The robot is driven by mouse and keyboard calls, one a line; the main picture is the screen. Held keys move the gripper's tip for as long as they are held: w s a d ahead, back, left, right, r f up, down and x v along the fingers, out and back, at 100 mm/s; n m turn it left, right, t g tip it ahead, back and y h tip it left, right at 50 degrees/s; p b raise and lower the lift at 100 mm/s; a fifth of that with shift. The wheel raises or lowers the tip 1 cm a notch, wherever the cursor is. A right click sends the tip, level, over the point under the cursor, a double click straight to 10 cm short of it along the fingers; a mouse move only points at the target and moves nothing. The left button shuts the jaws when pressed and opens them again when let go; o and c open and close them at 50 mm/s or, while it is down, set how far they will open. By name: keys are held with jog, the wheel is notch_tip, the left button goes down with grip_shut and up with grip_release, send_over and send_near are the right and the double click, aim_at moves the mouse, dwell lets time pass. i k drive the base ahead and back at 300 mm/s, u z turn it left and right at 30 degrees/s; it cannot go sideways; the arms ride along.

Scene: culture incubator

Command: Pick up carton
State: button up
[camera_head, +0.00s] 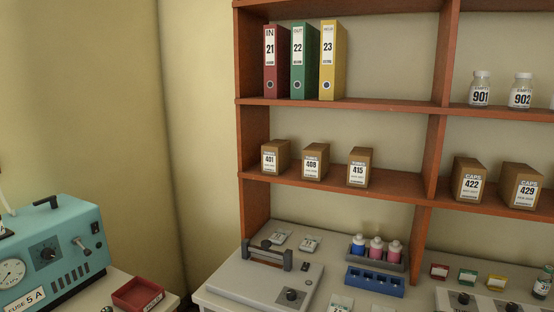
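Several brown cardboard cartons with white labels stand upright on the middle shelf. Carton 401 (280,157), carton 408 (316,163) and carton 415 (363,169) stand apart in the left bay. Carton 422 (472,179) and carton 429 (527,188) stand in the right bay, past the upright divider. The task does not say which carton is meant. My gripper is not in view, and no carton is seen held.
The wooden shelf (400,187) has an upper board with binders (305,62) and bottles (520,92). Below, the bench holds a grey device (250,285) with a raised dark handle, a bottle rack (376,254) and a blue rack (374,284). A teal machine (55,250) stands left.

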aim_at(276, 154)
jog(key=z, duration=0.45)
jog(key=k, duration=0.6)
jog(key=u, duration=0.4)
jog(key=i, duration=1.2)
jog(key=u, duration=1.35)
